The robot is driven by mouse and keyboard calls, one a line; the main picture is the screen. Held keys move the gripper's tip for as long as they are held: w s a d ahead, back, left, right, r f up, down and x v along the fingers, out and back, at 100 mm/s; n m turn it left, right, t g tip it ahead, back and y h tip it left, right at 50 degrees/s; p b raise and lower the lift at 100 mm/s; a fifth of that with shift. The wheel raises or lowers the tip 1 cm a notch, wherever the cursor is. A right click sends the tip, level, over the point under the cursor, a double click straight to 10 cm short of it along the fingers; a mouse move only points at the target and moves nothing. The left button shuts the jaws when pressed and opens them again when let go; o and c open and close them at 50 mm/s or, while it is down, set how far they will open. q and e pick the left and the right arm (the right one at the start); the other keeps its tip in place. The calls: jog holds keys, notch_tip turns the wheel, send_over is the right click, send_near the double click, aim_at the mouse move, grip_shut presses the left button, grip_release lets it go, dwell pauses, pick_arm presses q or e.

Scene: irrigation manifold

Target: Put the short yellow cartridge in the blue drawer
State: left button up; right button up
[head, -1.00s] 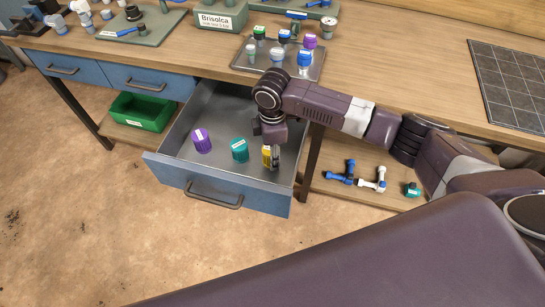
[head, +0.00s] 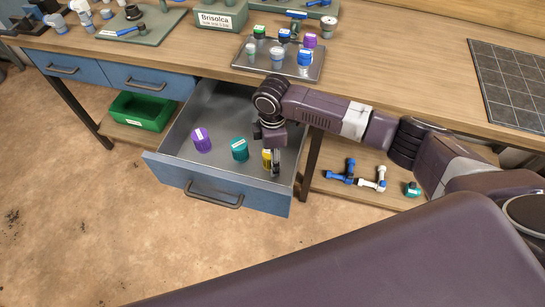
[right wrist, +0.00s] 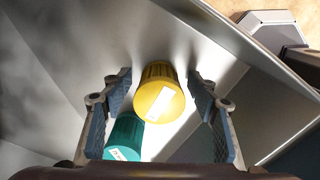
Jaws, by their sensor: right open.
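The short yellow cartridge (right wrist: 160,97) stands between the two spread fingers of my right gripper (right wrist: 160,110), with a gap on each side, in the right wrist view. In the head view the yellow cartridge (head: 265,158) is inside the open blue drawer (head: 222,196), near its right side, partly hidden by my right gripper (head: 273,160). My right gripper is open and reaches down into the drawer. My left gripper is not in view.
A purple cartridge (head: 201,140) and a teal cartridge (head: 239,149) also stand in the drawer. A metal tray (head: 246,65) with several parts lies on the bench above. A green bin (head: 141,111) and a low shelf (head: 330,187) with fittings are below.

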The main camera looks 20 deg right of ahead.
notch_tip(320, 180, up, 12)
jog(key=shift+r, duration=0.1)
dwell(0.5)
dwell(1.0)
